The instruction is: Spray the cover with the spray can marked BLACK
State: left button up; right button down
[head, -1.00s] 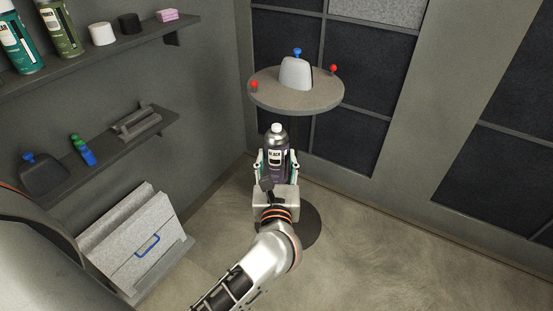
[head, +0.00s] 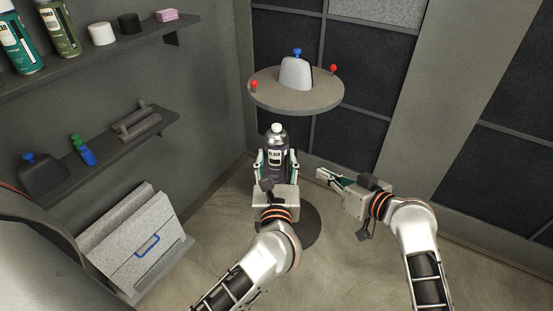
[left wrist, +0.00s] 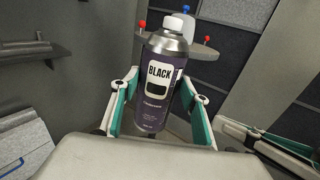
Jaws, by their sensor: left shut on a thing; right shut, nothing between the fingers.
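The spray can marked BLACK (head: 277,150) stands upright in my left gripper (head: 276,168), which is shut around its body. The can has a dark purple body and a white top, and its label shows clearly in the left wrist view (left wrist: 160,90). The light grey cover (head: 295,74) sits on the round table (head: 270,95), beyond and above the can, with a blue knob at its top. My right gripper (head: 322,174) is shut and empty, to the right of the can and pointing left towards it. It also shows at the right of the left wrist view.
Red knobs (head: 333,69) stand at the round table's edge. Left wall shelves (head: 100,57) hold more cans, two small caps and a pink block. A lower shelf (head: 110,150) holds small parts. A grey panelled box (head: 140,245) stands at lower left. The floor at right is open.

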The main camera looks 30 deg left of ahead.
aim_at(281, 133)
pick_arm(q)
jog(key=shift+r, duration=0.1)
pick_arm(e)
jog(key=a+r+n+g, duration=0.2)
jog(key=a+r, duration=0.2)
jog(key=r, duration=0.2)
jog(key=s+a+r+n+g+y, duration=0.1)
jog(key=a+r+n+g, duration=0.1)
jog(key=a+r, duration=0.2)
jog(key=s+a+r+n+g+y, duration=0.1)
jog(key=a+r+n, duration=0.2)
jog(key=r, duration=0.7)
jog(key=shift+a+r+g, duration=0.15)
jog(key=shift+a+g, duration=0.25)
jog(key=shift+a, duration=0.25)
jog(key=shift+f, duration=1.8)
jog(key=shift+f, duration=0.95)
pick_arm(q)
jog(key=shift+r, duration=0.1)
pick_arm(e)
jog(key=shift+f, duration=0.45)
pick_arm(q)
jog(key=shift+r, duration=0.1)
jog(key=shift+f, duration=0.2)
pick_arm(e)
jog(key=shift+r, duration=2.6)
